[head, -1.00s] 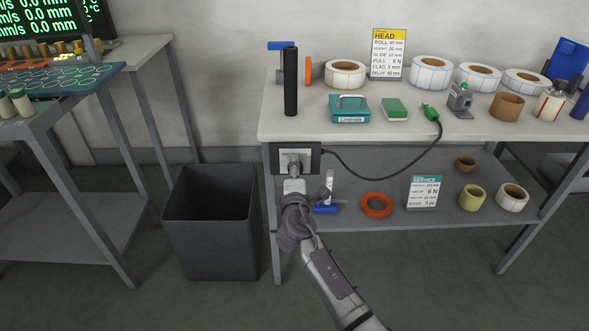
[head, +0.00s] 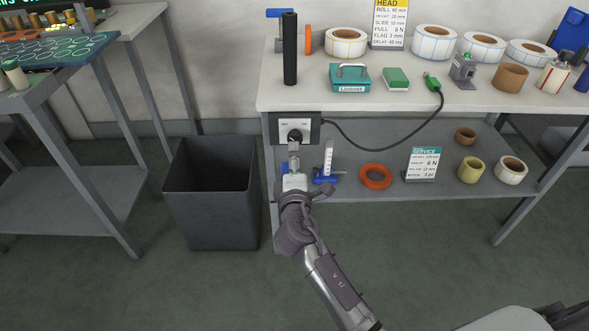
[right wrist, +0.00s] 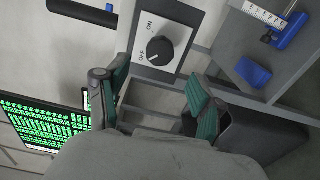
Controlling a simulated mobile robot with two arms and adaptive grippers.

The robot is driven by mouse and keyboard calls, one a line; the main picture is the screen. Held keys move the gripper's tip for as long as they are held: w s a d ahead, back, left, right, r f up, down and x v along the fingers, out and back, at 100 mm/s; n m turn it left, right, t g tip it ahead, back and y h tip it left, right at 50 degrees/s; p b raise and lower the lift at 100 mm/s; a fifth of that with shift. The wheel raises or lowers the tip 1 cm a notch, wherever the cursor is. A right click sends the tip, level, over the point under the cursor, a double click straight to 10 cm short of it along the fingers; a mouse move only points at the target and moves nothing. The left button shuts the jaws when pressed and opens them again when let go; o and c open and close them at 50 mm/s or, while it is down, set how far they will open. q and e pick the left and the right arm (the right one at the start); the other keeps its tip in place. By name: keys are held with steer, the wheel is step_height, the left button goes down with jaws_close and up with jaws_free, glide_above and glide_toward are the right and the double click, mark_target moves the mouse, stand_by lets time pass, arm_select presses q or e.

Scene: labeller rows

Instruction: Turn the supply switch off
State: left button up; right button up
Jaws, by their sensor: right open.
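The supply switch is a black rotary knob (head: 295,137) on a pale plate in a dark box, fixed to the front edge of the right-hand table. In the right wrist view the knob (right wrist: 162,49) is fully visible between OFF and ON labels, and its white mark points toward OFF. My right gripper (head: 293,160) is just below and in front of the knob in the head view. Its two green-padded fingers show spread in the right wrist view (right wrist: 159,88), apart from the knob with nothing between them. My left gripper is not in view.
A black bin (head: 212,192) stands left of the table. A cable (head: 385,148) runs from the switch box to a green connector on the tabletop (head: 330,101). The lower shelf holds a blue-based stand (head: 326,174), an orange ring (head: 375,176) and a service card (head: 422,163).

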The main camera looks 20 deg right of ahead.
steer(key=shift+v, duration=2)
